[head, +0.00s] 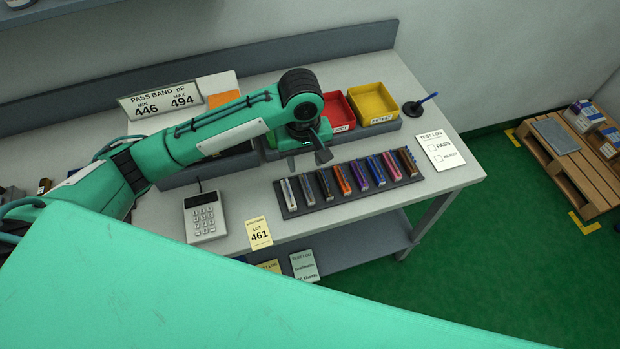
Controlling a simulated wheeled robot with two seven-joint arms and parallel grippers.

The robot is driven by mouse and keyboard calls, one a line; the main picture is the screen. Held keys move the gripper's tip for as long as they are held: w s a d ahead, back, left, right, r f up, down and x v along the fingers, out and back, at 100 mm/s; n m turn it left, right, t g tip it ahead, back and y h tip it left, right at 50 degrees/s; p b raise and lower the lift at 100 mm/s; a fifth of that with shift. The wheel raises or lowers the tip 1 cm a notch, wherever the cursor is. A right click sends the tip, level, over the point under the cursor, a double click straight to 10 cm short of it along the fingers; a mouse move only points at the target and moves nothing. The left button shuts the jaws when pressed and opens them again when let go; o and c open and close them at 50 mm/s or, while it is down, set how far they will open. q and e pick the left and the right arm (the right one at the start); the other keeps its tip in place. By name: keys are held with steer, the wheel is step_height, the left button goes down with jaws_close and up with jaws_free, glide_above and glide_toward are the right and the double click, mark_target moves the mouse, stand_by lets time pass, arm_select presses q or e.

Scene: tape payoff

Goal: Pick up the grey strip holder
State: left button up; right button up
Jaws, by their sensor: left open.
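A dark rack (330,206) on the bench holds a row of strip holders in different colours. The second from the left is a grey strip holder (307,190). Left of it, at the row's end, is a paler, whitish-silver strip holder (289,194). To its right stands a dark blue-black one (325,185). My left gripper (308,161) is open and empty, its fingers pointing down just behind the left part of the rack, apart from the holders. My right gripper is out of view.
A red bin (337,112) and a yellow bin (373,103) stand behind the rack. A keypad device (205,216) and a yellow lot card (259,233) lie left of it. A test log sheet (440,150) and a pen stand (414,108) are to the right.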

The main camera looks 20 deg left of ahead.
mark_target(306, 181)
arm_select(q)
steer(key=f, duration=0.2)
steer(key=f+p, duration=0.1)
steer(key=f, duration=0.5)
steer(key=shift+w+a+p, duration=0.25)
steer(key=shift+w+p, duration=0.1)
steer(key=shift+d+f+p, duration=0.1)
steer(key=shift+f+p, duration=0.4)
steer(key=shift+f, duration=0.05)
step_height(306, 181, down, 4)
steer(key=shift+w+d+r+p, duration=0.15)
steer(key=shift+r+p, duration=0.1)
steer(key=shift+p, duration=0.4)
steer(key=shift+f, duration=0.35)
steer(key=c, duration=0.9)
jaws_close()
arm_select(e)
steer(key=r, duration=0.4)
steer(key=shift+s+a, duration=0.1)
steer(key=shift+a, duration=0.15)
